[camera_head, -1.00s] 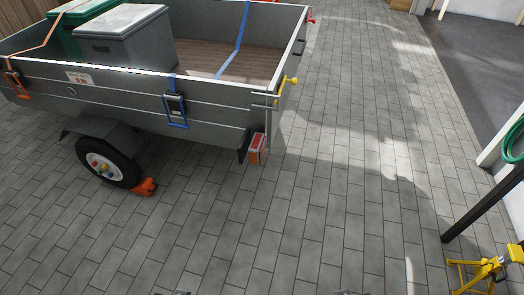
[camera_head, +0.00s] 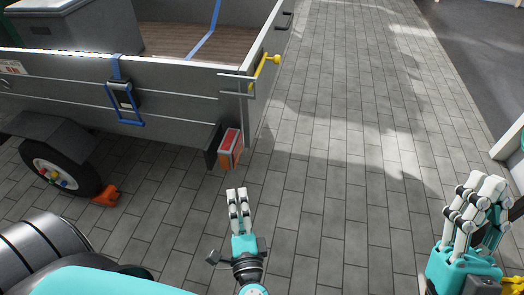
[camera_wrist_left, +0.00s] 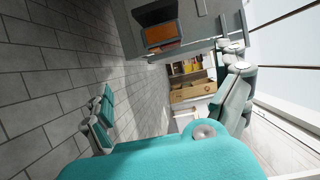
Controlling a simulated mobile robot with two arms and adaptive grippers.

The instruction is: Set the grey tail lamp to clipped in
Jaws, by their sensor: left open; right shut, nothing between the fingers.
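The tail lamp (camera_head: 231,148) is a small box with an orange-red face and a pale edge, at the trailer's lower rear corner, beside a dark plate. It also shows in the left wrist view (camera_wrist_left: 161,34), near the top. I cannot tell whether it is clipped in. My left gripper (camera_head: 238,197) is open and empty, below and a little to the right of the lamp in the head view, apart from it. Its spread fingers also show in the left wrist view (camera_wrist_left: 170,82). My right gripper (camera_head: 481,192) is shut and empty at the far right, well away from the lamp.
The grey trailer (camera_head: 180,85) fills the upper left, with a yellow handle (camera_head: 264,70) above the lamp and a blue strap buckle (camera_head: 124,97). Its wheel (camera_head: 58,167) has an orange chock (camera_head: 106,195). The paved floor (camera_head: 340,180) between my grippers is clear.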

